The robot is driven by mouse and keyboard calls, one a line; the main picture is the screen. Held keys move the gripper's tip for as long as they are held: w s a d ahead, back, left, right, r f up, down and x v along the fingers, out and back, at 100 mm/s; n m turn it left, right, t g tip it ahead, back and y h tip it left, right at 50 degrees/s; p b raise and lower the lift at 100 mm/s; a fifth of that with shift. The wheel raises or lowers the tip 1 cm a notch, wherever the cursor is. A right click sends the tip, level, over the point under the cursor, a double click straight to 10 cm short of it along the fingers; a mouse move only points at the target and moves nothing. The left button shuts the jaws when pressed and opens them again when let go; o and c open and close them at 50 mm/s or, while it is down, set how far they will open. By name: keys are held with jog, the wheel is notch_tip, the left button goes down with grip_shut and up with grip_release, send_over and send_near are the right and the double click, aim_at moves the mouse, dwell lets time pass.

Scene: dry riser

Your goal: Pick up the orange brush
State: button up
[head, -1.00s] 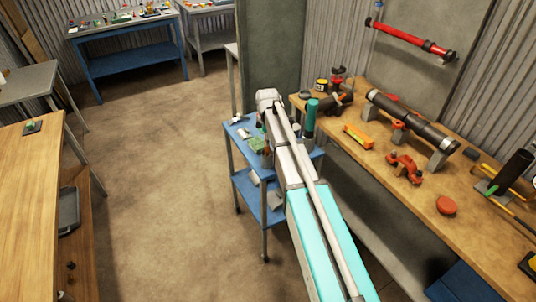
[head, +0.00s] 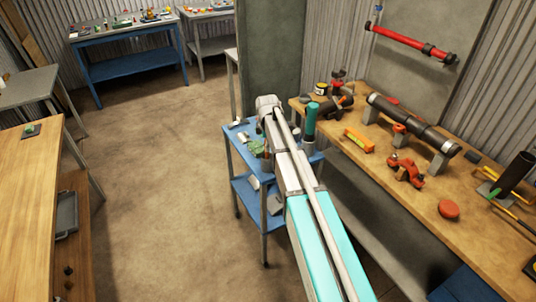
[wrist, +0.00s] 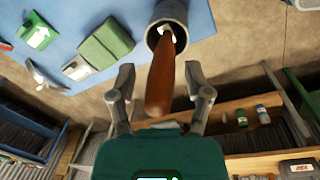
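A brown-orange handle (wrist: 162,82), which looks like the brush's, sticks out of a dark grey cup (wrist: 176,14) in the wrist view. The brush's other end is down inside the cup and hidden. My gripper (wrist: 159,82) is open, with one finger on each side of the handle and visible gaps between. The cup stands at the edge of the blue cart (wrist: 208,16). In the head view, my arm covers part of the cart (head: 236,127), and I cannot make out the brush there.
The cart top also holds a green box (wrist: 105,45) and small white-labelled items. A wooden workbench (head: 420,205) with a dark pipe (head: 415,122), an orange tool (head: 358,139) and red clamps stands close on the right. The floor (head: 160,190) left of the cart is clear.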

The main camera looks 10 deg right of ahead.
grip_shut()
jog(key=shift+r, duration=0.1)
notch_tip(320, 180, up, 10)
jog(key=p, duration=1)
dwell(0.8)
